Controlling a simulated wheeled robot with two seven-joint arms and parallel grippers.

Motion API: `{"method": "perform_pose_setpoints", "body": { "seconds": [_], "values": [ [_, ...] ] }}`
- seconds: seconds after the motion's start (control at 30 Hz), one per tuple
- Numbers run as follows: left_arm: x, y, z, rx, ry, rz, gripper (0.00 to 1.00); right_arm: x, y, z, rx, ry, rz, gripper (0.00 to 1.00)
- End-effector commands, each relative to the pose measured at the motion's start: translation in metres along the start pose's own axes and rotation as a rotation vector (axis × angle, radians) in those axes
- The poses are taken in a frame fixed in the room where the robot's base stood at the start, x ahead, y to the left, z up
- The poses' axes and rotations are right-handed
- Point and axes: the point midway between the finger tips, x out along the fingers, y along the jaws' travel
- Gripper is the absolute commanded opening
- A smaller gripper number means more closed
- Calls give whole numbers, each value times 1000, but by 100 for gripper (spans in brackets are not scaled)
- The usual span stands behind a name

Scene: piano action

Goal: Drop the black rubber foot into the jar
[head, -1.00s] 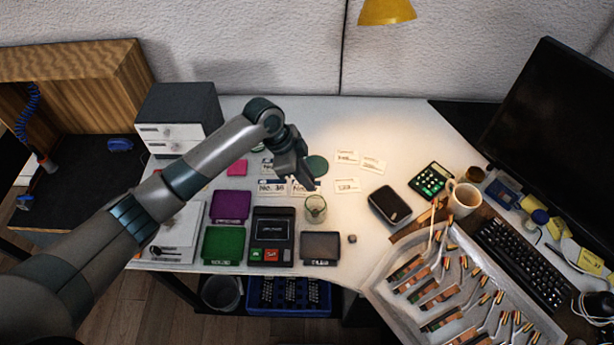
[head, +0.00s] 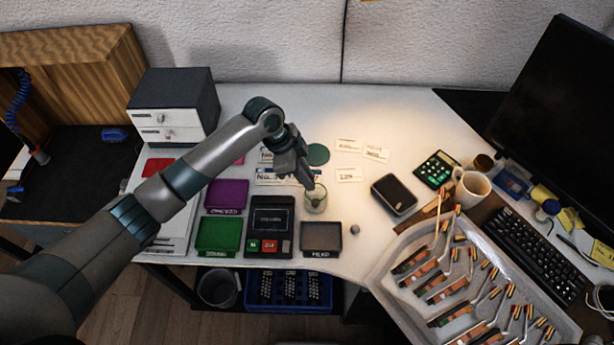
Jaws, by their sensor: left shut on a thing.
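The glass jar (head: 317,203) stands on the white desk (head: 352,210), behind the dark tray. My left gripper (head: 309,184) is at the jar's rim, over its upper left side in the head view. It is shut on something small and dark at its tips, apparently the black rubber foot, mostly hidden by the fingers. Whether the tips are above or inside the rim is hard to tell. A dark patch shows within the jar, unclear. My right gripper is not in view.
A small grey knob-like piece (head: 355,230) lies right of the dark tray (head: 321,237). A black case (head: 394,195) stands right of the jar. Purple (head: 227,196) and green (head: 218,234) trays and a black device (head: 270,226) lie to the left. A large parts tray (head: 392,265) is right.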

Motion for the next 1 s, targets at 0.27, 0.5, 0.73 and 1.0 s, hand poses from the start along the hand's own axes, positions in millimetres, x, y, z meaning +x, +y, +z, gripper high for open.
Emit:
{"method": "perform_pose_setpoints", "body": {
  "seconds": [0.27,0.5,0.73,1.0],
  "values": [
    [1,0,0,0,0,0,0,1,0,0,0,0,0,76],
    [1,0,0,0,0,0,38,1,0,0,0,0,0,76],
    [0,0,0,0,0,0,38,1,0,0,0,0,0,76],
    [-15,-1,0,1,2,-2,38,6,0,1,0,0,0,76]
  ]
}}
